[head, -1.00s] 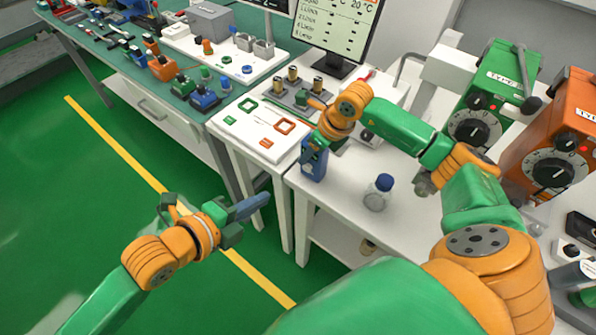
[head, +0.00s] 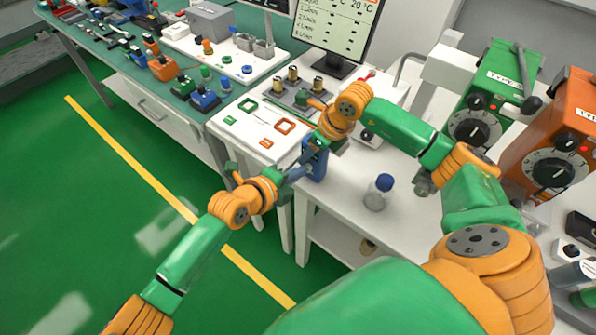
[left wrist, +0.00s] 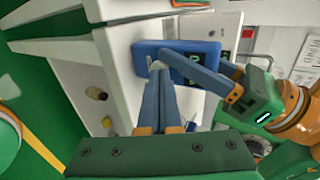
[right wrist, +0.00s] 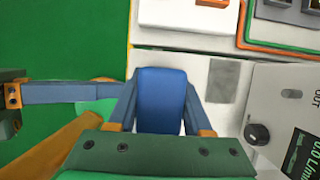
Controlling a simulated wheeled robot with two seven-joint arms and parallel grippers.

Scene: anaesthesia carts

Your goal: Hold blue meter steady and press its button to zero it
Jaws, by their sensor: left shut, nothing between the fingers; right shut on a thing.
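The blue meter (head: 316,160) stands upright at the front edge of the white table. In the right wrist view the blue meter (right wrist: 161,98) sits between the two fingers of my right gripper (right wrist: 161,110), which is shut on it. My left gripper (head: 296,174) is shut and empty, with its fingertips at the meter's front side. In the left wrist view the closed fingertips of the left gripper (left wrist: 157,66) overlap the face of the blue meter (left wrist: 180,50). I cannot tell whether they touch it. The meter's button is hidden behind the fingertips or too small to make out.
A bottle with a blue cap (head: 379,192) stands on the white table (head: 345,215) to the right of the meter. A white board with green and orange frames (head: 262,130) lies behind it. Green (head: 494,92) and orange (head: 560,140) vaporizers stand at the right.

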